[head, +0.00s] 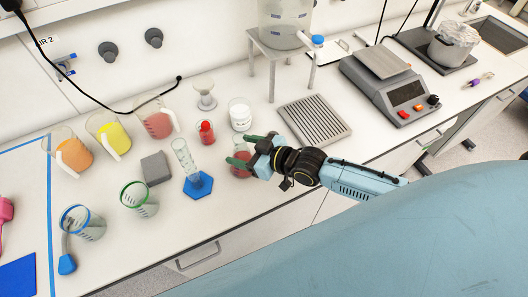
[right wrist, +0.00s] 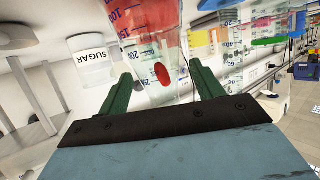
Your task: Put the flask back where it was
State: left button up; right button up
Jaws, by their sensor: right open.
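The flask (head: 243,172) holds red liquid and stands on the white bench. In the head view, my right gripper (head: 243,150) is at the flask, with its green fingers around its upper part, hiding much of it. In the right wrist view, my gripper (right wrist: 162,90) has its two green fingers spread wide. A clear graduated vessel with red contents (right wrist: 150,25) shows between and beyond them; I cannot tell whether it is the flask. I cannot tell whether either finger touches the flask. My left gripper is not in view.
A measuring cylinder (head: 187,160) on a blue base stands just left of the flask. A small red container (head: 205,132) and a white sugar jar (head: 240,114) stand behind. A ridged metal tray (head: 316,118) lies to the right. Coloured jugs and empty beakers crowd the left.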

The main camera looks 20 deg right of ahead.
jog(key=v, duration=0.9)
jog(key=shift+s+d+r, duration=0.1)
